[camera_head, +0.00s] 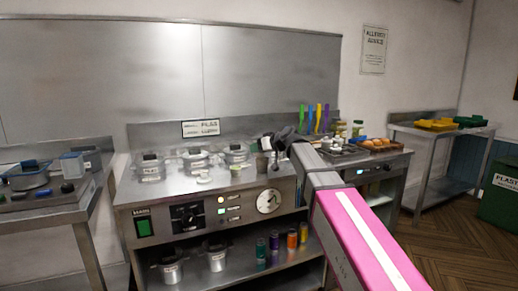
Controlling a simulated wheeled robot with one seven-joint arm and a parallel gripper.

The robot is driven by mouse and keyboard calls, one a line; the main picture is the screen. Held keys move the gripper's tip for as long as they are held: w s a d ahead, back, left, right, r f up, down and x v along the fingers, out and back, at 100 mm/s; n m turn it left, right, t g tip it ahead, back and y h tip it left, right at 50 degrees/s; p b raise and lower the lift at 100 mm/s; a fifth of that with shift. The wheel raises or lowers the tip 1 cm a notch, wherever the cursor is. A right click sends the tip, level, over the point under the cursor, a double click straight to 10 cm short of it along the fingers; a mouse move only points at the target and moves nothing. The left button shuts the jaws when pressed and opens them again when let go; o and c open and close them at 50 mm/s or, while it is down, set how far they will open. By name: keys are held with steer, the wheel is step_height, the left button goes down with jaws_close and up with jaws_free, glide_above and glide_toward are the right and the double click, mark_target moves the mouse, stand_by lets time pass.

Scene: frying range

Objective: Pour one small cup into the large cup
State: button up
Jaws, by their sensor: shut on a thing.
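My gripper (274,149) is dark and small in the view, above the back right of the steel range. It is shut on a small pale thing at its left side that looks like a small cup (266,143). Its tilt and contents are too small to tell. A larger grey-beige cup (262,166) stands on the range top just below and left of the gripper, apart from the held cup as far as I can tell. A small white round cup or lid (204,178) stands on the steel top, and another (235,170) stands further right.
Several lidded pots (196,158) line the back of the range (185,190). Upright coloured utensils (318,118) and a tray of brown food (377,145) are to the right. My pink arm crosses the right front. The front left steel top is clear.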

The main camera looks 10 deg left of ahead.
steer(key=m+g, duration=0.1)
steer(key=m, duration=0.1)
steer(key=shift+w+r+m+g+y, duration=0.15)
steer(key=shift+w+m+g+y, duration=0.05)
steer(key=shift+m+g+y, duration=0.2)
steer(key=m+g, duration=0.1)
steer(key=m+y, duration=0.1)
steer(key=m, duration=0.1)
steer(key=shift+w+d+g+y, duration=0.1)
steer(key=shift+w+g+y, duration=0.1)
steer(key=shift+g+y, duration=0.15)
steer(key=m, duration=0.1)
steer(key=m+g+y, duration=0.1)
steer(key=f+m, duration=0.1)
steer(key=shift+w+d+m+g+y, duration=0.2)
steer(key=shift+w+m+g+y, duration=0.05)
steer(key=shift+m, duration=0.15)
steer(key=m, duration=0.1)
steer(key=m+y, duration=0.1)
steer(key=m, duration=0.1)
steer(key=shift+w+d+f+g+y, duration=0.15)
steer(key=shift+w+g+y, duration=0.15)
steer(key=shift+g, duration=0.1)
